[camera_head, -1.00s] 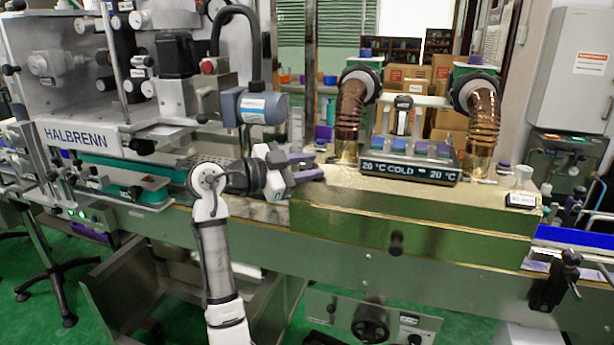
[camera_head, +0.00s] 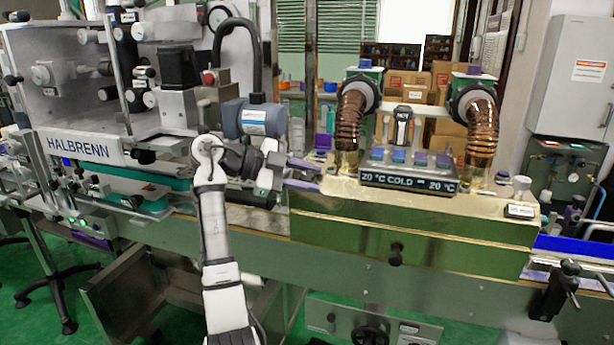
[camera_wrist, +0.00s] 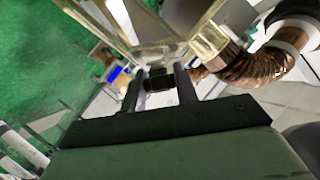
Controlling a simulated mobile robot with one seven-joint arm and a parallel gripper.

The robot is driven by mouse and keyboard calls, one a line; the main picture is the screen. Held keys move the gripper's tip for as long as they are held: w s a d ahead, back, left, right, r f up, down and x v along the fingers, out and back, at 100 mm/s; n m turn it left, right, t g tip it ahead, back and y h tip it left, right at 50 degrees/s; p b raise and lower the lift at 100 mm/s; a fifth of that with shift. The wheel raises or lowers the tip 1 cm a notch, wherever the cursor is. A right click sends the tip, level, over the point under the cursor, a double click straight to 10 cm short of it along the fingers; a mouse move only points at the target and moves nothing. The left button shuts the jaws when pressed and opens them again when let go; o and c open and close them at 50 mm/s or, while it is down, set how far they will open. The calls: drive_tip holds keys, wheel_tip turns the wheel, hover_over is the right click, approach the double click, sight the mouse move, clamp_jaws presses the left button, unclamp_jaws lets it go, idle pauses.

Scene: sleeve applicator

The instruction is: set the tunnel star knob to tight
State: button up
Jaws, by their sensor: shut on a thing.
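The tunnel (camera_head: 450,222) is a long brass-coloured box with two ribbed copper ducts on top. My gripper (camera_head: 318,178) is at its left end in the head view. In the wrist view, the two dark fingers of my gripper (camera_wrist: 160,86) stand on either side of a small black piece, which I take as the tunnel star knob (camera_wrist: 160,78). The jaws are shut on it. Its star shape and any mark of its setting cannot be made out. In the head view the fingers hide it.
The tunnel's display (camera_head: 408,182) reads 20 °C COLD. A copper duct (camera_head: 348,120) rises close to my gripper's right. The HALBRENN machine (camera_head: 78,148) and a blue-grey motor (camera_head: 255,118) stand to the left.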

drive_tip(key=shift+f, duration=0.1)
drive_tip(key=o, duration=1)
drive_tip(key=shift+c, duration=0.2)
drive_tip(key=shift+a+r, duration=0.25)
drive_tip(key=shift+a, duration=0.05)
drive_tip(key=p+v, duration=0.2)
drive_tip(key=v, duration=0.4)
drive_tip(key=shift+a+p, duration=0.4)
